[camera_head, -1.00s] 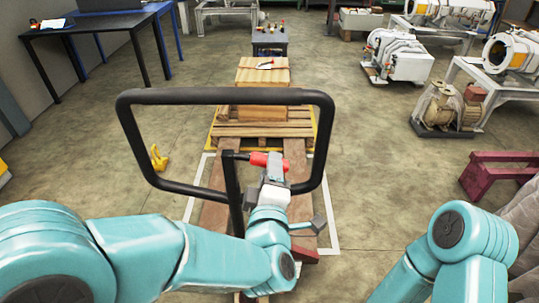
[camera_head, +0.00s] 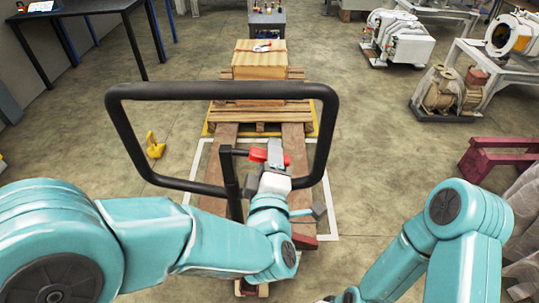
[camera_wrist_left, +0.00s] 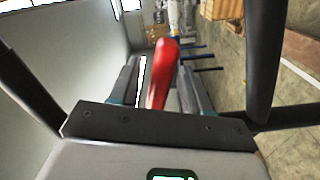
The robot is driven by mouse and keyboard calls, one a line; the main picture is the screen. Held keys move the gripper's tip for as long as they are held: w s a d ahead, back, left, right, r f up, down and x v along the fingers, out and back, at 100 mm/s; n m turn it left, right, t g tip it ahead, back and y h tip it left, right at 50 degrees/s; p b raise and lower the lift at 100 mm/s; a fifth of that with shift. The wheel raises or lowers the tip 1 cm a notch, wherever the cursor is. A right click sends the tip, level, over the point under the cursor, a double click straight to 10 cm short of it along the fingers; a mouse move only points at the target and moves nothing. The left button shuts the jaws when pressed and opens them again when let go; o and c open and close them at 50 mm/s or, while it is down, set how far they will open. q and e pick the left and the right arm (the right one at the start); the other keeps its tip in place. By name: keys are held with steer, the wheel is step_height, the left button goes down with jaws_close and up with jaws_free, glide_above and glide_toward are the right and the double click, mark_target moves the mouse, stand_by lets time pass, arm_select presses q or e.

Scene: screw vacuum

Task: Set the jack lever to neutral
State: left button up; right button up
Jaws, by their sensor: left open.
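The jack lever is a short red grip (camera_head: 257,155) on a black bar, inside the lower part of the jack's black loop handle (camera_head: 222,91). My left gripper (camera_head: 274,152) is at the lever, and red shows on both sides of it in the head view. In the left wrist view the red lever (camera_wrist_left: 163,75) stands between the two fingers of the open left gripper (camera_wrist_left: 158,85). Whether a finger touches it I cannot tell. Of my right arm, only links show at the lower right; its gripper is not in view.
A wooden pallet (camera_head: 225,118) carrying a wooden box (camera_head: 259,68) is ahead on the jack's forks. White floor lines surround the jack. A yellow object (camera_head: 155,146) lies at left, and a maroon stand (camera_head: 500,155) is at right. Floor on both sides is mostly free.

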arm_select(q)
jaws_close()
steer(key=r+n+b, duration=0.1)
steer(key=n+b, duration=0.1)
steer(key=b, duration=0.3)
steer(key=shift+r+n+b, duration=0.15)
steer(key=shift+n+b, duration=0.15)
steer(key=shift+r+n+b, duration=0.3)
steer(key=shift+r+b, duration=0.05)
steer(key=shift+r, duration=0.35)
jaws_free()
steer(key=shift+a, duration=0.1)
